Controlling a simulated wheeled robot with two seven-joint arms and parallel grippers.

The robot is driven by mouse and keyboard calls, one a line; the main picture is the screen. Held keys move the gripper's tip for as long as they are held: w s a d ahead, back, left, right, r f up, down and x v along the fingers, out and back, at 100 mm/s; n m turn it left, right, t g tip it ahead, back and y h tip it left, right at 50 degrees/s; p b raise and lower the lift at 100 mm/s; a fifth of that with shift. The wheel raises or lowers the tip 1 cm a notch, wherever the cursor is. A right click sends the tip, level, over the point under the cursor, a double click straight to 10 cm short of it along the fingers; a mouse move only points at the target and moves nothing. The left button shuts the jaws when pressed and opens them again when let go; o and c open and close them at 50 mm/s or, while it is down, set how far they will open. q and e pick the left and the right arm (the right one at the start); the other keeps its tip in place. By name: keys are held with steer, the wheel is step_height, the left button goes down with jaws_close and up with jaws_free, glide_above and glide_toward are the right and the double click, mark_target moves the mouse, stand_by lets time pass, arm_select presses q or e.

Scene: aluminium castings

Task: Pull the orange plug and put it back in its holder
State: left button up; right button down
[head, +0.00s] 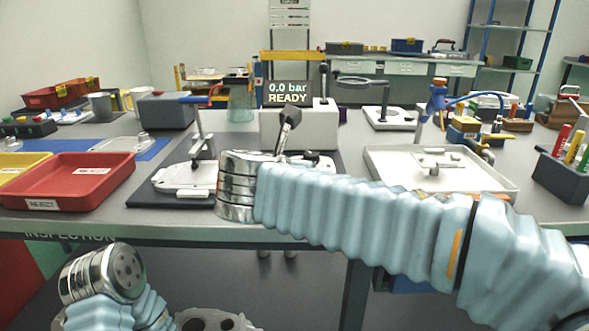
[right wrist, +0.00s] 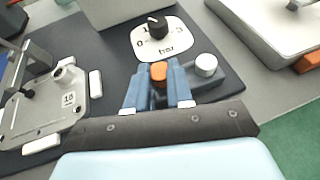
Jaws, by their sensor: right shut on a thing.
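The orange plug (right wrist: 158,72) shows as a small orange top between the blue fingers of my right gripper (right wrist: 158,90) in the right wrist view. The fingers are shut on it from both sides. Its lower part is hidden, so I cannot tell whether it sits in something. A grey block with a white round knob (right wrist: 205,65) stands just right of the fingers. In the head view my right arm reaches across the bench and its wrist hides the gripper and plug. My left arm's metal wrist is low at the left; its gripper is not seen.
A pale casting (right wrist: 68,98) lies on the dark mat left of the gripper. A bar dial (right wrist: 158,30) is just beyond. A display (head: 288,93) reads 0.0 bar READY. A red reject tray (head: 70,182) is left, a white tray (head: 440,170) right.

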steer(key=shift+f+b, duration=0.4)
steer(key=shift+f, duration=0.3)
steer(key=c, duration=0.9)
jaws_free()
steer(key=shift+s, duration=0.1)
steer(key=v, duration=1.3)
steer(key=shift+s+a+r, duration=0.1)
steer(key=shift+s, duration=0.15)
